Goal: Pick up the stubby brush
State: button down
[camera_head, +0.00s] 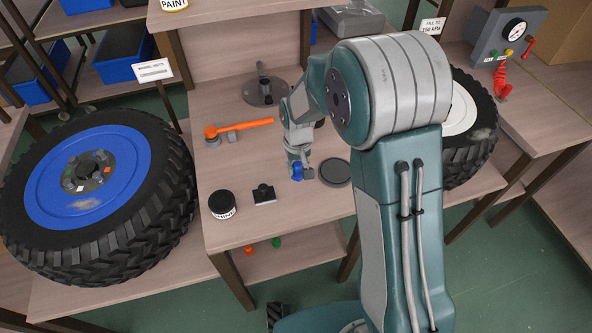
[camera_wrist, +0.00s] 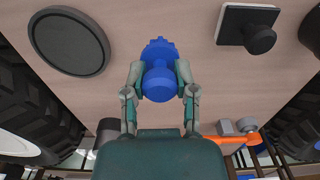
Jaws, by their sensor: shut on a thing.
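The blue stubby brush (camera_wrist: 159,80) has a round knob and a wider, jagged-edged end. In the wrist view it sits between the two fingers of my gripper (camera_wrist: 158,85), which are closed on its sides. In the head view the blue brush (camera_head: 297,171) shows at the tip of my gripper (camera_head: 299,166), over the middle table (camera_head: 268,222). I cannot tell whether it touches the tabletop. My gripper hides part of it.
A dark disc (camera_head: 335,172) lies right of the brush. A black square-based knob (camera_head: 264,194) and a black tin (camera_head: 222,205) stand front left. An orange-handled tool (camera_head: 240,127) and a round metal stand (camera_head: 265,92) are behind. A blue-rimmed wheel (camera_head: 90,180) is at left.

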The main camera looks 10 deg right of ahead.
jog(key=s+d+r, duration=0.2)
jog(key=s+r, duration=0.6)
jog(key=s, duration=0.4)
jog(key=shift+s+d+r, duration=0.3)
jog(key=shift+s+r, duration=0.05)
jog(key=shift+s, duration=0.05)
jog(key=c, duration=1)
grip_release()
grip_shut()
jog(key=shift+w+a, duration=0.1)
